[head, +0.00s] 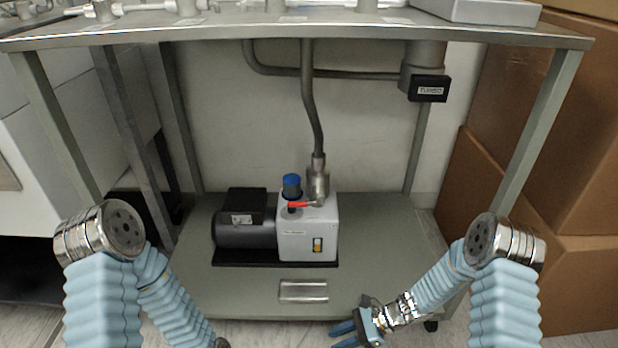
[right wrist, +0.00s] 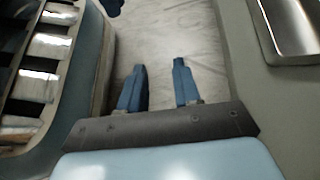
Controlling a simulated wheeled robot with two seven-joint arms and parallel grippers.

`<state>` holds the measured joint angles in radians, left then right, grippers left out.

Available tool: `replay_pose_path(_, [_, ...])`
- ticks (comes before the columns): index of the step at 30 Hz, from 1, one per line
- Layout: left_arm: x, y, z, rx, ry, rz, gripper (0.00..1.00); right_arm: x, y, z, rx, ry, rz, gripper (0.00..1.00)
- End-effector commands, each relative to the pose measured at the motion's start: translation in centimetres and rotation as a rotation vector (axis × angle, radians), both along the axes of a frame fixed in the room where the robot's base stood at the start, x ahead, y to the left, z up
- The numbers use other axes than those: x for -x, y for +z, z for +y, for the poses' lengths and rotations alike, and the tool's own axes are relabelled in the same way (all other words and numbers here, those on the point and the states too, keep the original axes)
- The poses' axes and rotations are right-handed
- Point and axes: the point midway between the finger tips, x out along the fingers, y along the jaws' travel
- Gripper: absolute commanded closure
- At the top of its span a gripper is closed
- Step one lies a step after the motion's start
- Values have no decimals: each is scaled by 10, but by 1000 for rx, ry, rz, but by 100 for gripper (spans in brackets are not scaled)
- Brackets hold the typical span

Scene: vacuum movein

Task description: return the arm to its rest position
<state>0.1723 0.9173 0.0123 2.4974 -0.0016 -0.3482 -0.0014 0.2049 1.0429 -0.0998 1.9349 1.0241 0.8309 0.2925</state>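My right arm comes in from the right in the head view, in a pale blue ribbed sleeve. Its gripper (head: 345,331) is low in the picture, in front of the cart's lower shelf. In the right wrist view its two blue fingers (right wrist: 160,88) stand apart with bare floor between them, so it is open and empty. My left arm comes in from the left and reaches down to the bottom edge of the head view. Its gripper is out of the picture.
A vacuum pump (head: 307,230) with a red-handled valve (head: 305,204) stands on the cart's lower shelf (head: 385,285). A metal hose (head: 309,110) runs up from it. Cardboard boxes (head: 580,270) stand at the right, a white cabinet (head: 50,150) at the left. The floor in front is clear.

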Motion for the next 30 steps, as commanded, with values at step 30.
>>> replay_pose_path(30, [2,82,-3,2,-7,1,47,108,50,-38,519,1010,-1029,67])
